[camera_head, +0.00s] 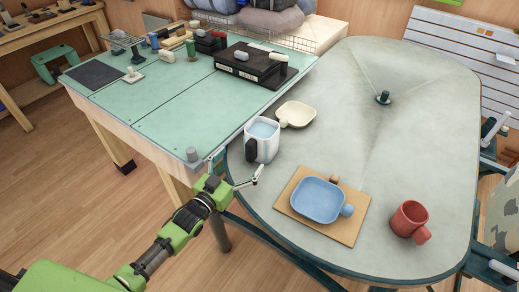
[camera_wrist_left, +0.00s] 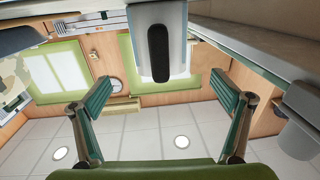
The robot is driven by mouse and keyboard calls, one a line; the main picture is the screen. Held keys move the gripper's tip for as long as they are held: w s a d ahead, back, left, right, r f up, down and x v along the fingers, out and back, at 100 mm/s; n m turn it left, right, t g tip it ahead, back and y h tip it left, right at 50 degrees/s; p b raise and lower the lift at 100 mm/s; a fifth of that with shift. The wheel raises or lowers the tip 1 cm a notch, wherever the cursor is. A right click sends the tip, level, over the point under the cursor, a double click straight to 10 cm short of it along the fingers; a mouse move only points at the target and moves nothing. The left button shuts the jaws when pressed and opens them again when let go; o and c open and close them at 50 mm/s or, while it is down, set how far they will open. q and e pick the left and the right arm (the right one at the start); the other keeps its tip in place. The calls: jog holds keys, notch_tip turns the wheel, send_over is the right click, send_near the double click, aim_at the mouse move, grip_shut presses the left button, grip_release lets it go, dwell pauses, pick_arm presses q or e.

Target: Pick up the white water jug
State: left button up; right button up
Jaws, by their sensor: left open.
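The white water jug (camera_head: 265,149) stands upright on the grey oval table (camera_head: 400,160), near its left edge, with bluish water inside. Its black handle (camera_head: 251,150) points left, towards my left arm. My left gripper (camera_head: 237,166) is open and empty, just beyond the table's left edge, beside the jug on the handle side. In the left wrist view, the jug (camera_wrist_left: 178,60) with its dark handle (camera_wrist_left: 158,52) shows at the top, beyond and between the spread fingers (camera_wrist_left: 162,88). The fingers are apart from the jug. My right gripper is not in view.
A cream pan (camera_head: 296,113) lies behind the jug. A blue dish (camera_head: 317,200) on a wooden board (camera_head: 345,231) and a red mug (camera_head: 408,220) stand to the right. A green workbench (camera_head: 170,110) with tools adjoins on the left. The table's middle is mostly clear.

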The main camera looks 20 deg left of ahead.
aim_at(247, 151)
pick_arm(q)
jog(key=shift+w+d, duration=0.1)
jog(key=shift+w, duration=0.5)
jog(key=b+x, duration=0.3)
jog(key=x, duration=0.1)
jog(key=shift+w+d+f, duration=0.1)
jog(key=shift+f, duration=0.05)
jog(key=shift+w+d, duration=0.1)
jog(key=shift+w, duration=0.3)
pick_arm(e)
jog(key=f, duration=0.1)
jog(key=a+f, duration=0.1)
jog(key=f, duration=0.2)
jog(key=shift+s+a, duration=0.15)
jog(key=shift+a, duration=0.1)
pick_arm(q)
jog(key=shift+r, duration=0.2)
grip_shut()
jog(key=shift+r, duration=0.3)
jog(key=shift+w+f, duration=0.1)
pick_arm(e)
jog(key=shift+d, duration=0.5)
